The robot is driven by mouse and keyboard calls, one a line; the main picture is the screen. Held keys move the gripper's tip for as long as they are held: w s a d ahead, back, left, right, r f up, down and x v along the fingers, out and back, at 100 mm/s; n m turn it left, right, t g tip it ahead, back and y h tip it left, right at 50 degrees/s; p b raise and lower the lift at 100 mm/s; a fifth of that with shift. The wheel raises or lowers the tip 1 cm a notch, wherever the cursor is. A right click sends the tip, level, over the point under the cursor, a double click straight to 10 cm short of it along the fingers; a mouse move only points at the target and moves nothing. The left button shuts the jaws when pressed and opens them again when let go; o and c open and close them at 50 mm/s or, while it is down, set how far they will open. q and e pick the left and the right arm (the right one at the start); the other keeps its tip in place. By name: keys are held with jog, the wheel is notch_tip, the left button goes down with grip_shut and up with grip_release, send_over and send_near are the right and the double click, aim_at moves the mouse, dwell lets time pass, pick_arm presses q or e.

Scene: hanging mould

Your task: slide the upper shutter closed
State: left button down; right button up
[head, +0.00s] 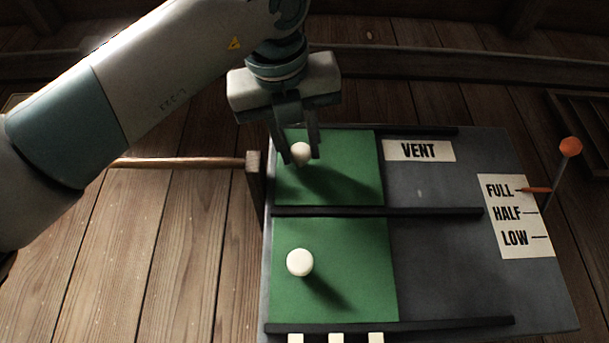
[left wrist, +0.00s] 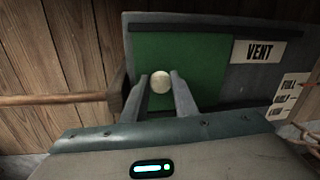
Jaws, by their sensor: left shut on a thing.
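The upper shutter (head: 350,150) is a green panel at the left end of its track on a grey board, with a white round knob (head: 300,153). My left gripper (head: 301,160) is shut on this knob, its two fingers on either side of it. In the left wrist view the knob (left wrist: 160,82) sits between the fingertips (left wrist: 160,80), with the green upper shutter (left wrist: 200,60) behind. The VENT label (head: 419,151) is to the right of the upper shutter. My right gripper is not in view.
The lower green shutter (head: 360,290) with its own white knob (head: 300,262) is below, across a dark rail (head: 430,211). A FULL/HALF/LOW scale (head: 515,215) and an orange-ended lever (head: 570,148) are at the right. A wooden rod (head: 185,162) is at the left.

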pick_arm(q)
jog(key=shift+a, duration=0.1)
jog(key=c, duration=1.6)
grip_release()
jog(key=shift+o, duration=0.8)
jog(key=shift+a, duration=0.25)
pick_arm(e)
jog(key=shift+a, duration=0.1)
pick_arm(q)
jog(key=shift+s+d, duration=0.1)
jog(key=shift+d, duration=0.05)
jog(key=shift+s, duration=0.5)
jog(key=s+a+b, duration=0.2)
jog(key=s+b, duration=0.2)
jog(key=s, duration=1.2)
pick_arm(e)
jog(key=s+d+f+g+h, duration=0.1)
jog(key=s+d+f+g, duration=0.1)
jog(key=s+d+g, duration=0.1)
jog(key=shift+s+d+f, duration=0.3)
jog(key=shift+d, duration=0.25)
